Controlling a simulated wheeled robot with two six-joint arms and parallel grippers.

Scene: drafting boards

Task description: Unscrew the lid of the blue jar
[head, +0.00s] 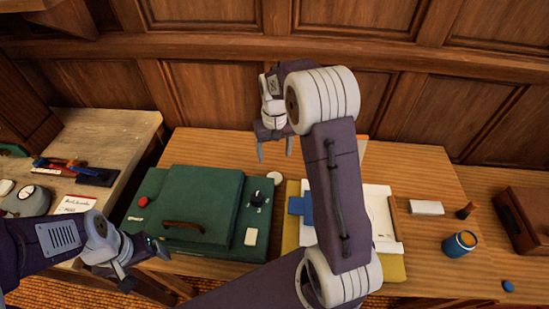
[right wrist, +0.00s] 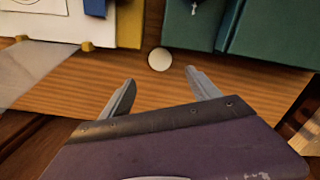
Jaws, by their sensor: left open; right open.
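The blue jar (head: 459,246) stands upright on the right part of the wooden desk. My right gripper (head: 275,152) is open and empty at the back of the desk, far left of the jar. In the right wrist view its fingers (right wrist: 161,80) have nothing between them. My left gripper (head: 143,268) is open at the front left, by the green case, far from the jar.
A green case (head: 200,200) with knob and buttons fills the desk's left. A white disc (right wrist: 159,59) lies beyond the right fingers. A yellow board (head: 292,225) is partly behind my right arm. A white block (head: 426,208), dark stub (head: 467,211) and brown box (head: 525,218) surround the jar.

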